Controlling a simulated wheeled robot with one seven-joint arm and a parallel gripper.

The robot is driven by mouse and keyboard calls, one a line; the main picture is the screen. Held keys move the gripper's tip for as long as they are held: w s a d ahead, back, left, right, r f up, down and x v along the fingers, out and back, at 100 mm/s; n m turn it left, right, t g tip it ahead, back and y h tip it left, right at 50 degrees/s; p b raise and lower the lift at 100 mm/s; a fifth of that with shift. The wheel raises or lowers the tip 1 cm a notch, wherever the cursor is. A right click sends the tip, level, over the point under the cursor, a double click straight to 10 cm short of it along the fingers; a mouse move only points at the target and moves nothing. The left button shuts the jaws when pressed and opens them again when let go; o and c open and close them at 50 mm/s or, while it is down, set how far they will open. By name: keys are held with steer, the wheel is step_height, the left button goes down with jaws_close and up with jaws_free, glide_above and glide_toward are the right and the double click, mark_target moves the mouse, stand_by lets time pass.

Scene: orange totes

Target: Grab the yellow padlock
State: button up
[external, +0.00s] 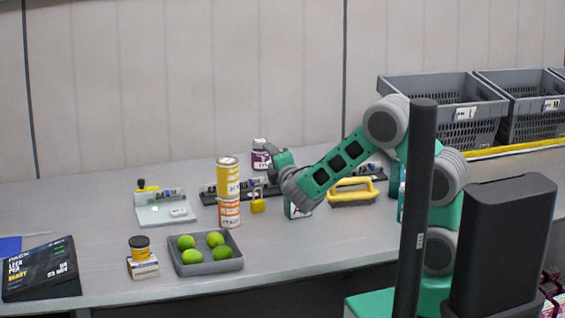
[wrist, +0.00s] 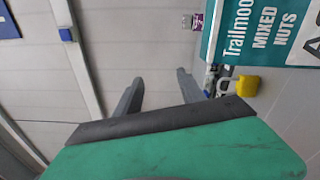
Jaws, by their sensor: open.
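The yellow padlock (external: 258,205) stands on the grey table in the external view, just right of the stacked yellow and orange cans. It also shows in the wrist view (wrist: 243,85) at the right, its shackle partly seen beside the mixed nuts box. My gripper (external: 272,157) is above and slightly right of the padlock, apart from it. In the wrist view my gripper (wrist: 158,88) has its two fingers spread with nothing between them; the padlock lies to the right of both fingers.
The stacked cans (external: 229,190) stand close left of the padlock. A mixed nuts box (external: 297,206) stands to its right, partly behind my arm. A yellow-handled brush (external: 353,190) lies further right. A grey tray of limes (external: 205,262) is in front. Bare table lies front right.

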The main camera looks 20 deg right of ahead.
steer(key=s+a+f+n, duration=0.1)
steer(key=f+n, duration=0.3)
steer(key=a+f+n+b, duration=0.1)
steer(key=f+n, duration=0.2)
steer(key=n, duration=0.2)
steer(key=s+a+f+n, duration=0.1)
steer(key=f+n, duration=0.3)
steer(key=n, duration=0.1)
steer(key=shift+s+f, duration=0.3)
steer(key=shift+f, duration=0.05)
steer(key=shift+w+f+n, duration=0.1)
steer(key=shift+n, duration=0.4)
steer(key=w+p, duration=0.1)
steer(key=w, duration=0.6)
steer(key=shift+w, duration=0.3)
steer(key=shift+c, duration=0.4)
jaws_close()
